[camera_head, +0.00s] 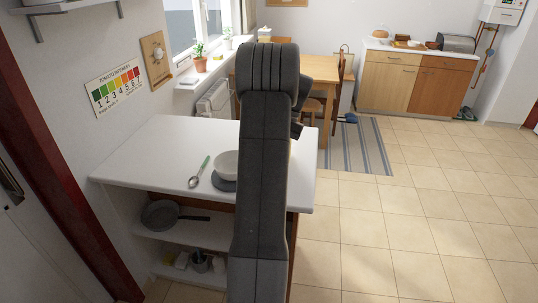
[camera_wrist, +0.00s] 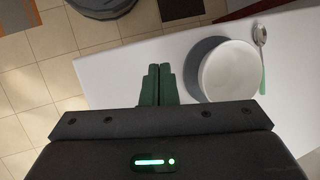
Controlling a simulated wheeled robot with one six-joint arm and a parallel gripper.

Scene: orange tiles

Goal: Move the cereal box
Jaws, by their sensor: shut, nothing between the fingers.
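I do not see a cereal box in either view; my arm covers part of the white counter (camera_head: 160,150) in the head view. My gripper (camera_wrist: 158,72) shows in the wrist view with its two dark green fingers together and nothing between them. It is over the counter near its edge, beside a white bowl (camera_wrist: 229,71). In the head view my gripper is mostly hidden behind my arm.
The bowl rests on a dark plate (camera_head: 222,183), with a spoon (camera_head: 199,172) beside it. A pan (camera_head: 165,214) lies on the shelf below. A wooden table (camera_head: 318,68) and a cabinet (camera_head: 415,82) stand farther back. The tiled floor at right (camera_head: 420,210) is clear.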

